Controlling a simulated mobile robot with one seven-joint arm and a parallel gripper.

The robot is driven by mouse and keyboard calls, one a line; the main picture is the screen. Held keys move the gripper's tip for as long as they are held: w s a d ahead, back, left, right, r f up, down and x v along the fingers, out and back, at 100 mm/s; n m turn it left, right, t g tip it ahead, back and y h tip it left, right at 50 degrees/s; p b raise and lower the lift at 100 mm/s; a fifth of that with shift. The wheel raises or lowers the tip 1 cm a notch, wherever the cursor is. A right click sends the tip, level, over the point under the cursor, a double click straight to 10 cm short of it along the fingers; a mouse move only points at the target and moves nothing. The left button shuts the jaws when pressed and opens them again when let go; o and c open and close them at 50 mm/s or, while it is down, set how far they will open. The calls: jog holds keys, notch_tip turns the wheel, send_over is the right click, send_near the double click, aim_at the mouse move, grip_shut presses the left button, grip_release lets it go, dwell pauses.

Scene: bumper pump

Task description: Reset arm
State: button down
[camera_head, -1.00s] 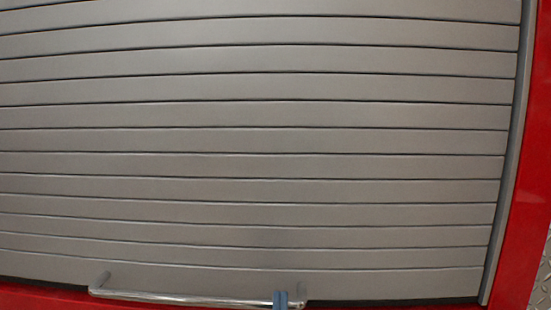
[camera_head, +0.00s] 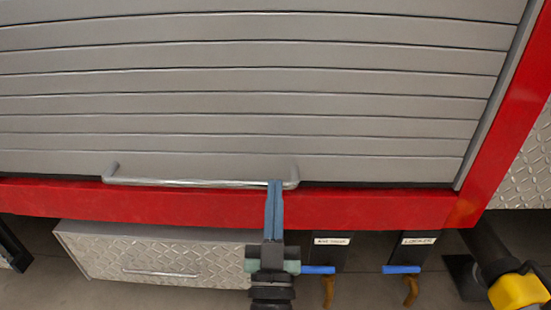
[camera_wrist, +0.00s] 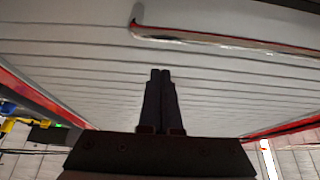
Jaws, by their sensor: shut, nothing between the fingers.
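My gripper (camera_head: 274,184) points up the picture in the head view, with its two blue-grey fingers pressed together and nothing between them. Its fingertips overlap the right part of the metal bar handle (camera_head: 200,183) at the foot of the grey roller shutter (camera_head: 250,105). Whether they touch the bar cannot be told from this view. In the wrist view the closed dark fingers (camera_wrist: 160,75) point at the slatted shutter (camera_wrist: 90,70), and the bar handle (camera_wrist: 230,42) lies beyond and above the tips, apart from them in the picture. The shutter is down.
A red frame (camera_head: 120,203) surrounds the shutter. Below it are a diamond-plate box (camera_head: 150,255), two blue-handled valves (camera_head: 318,270) (camera_head: 401,269) with labels, and a black pipe with a yellow part (camera_head: 518,291) at lower right. Grey floor shows between them.

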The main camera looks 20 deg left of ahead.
jog(key=p+v, duration=0.1)
jog(key=v, duration=0.4)
jog(key=w+d+r+m+t+h+p, duration=0.1)
jog(key=d+r+p, duration=0.15)
jog(key=r, duration=1.15)
jog(key=w+d+r+m+t+h+p, duration=0.15)
jog(key=r+p, duration=0.25)
jog(key=r, duration=0.9)
jog(key=s+d+r+t+h+p, duration=0.15)
jog(key=s+r, duration=0.25)
jog(key=r, duration=0.4)
jog(key=s+d+r+p, duration=0.2)
jog(key=s+r+p, duration=0.1)
jog(key=r, duration=0.6)
jog(key=s+d+r+h+p, duration=0.15)
jog(key=s+r, duration=0.25)
jog(key=r, duration=0.4)
notch_tip(320, 180, up, 38)
jog(key=p, duration=3.8)
jog(key=shift+d+r, duration=0.25)
jog(key=shift+d, duration=0.25)
jog(key=shift+s, duration=0.1)
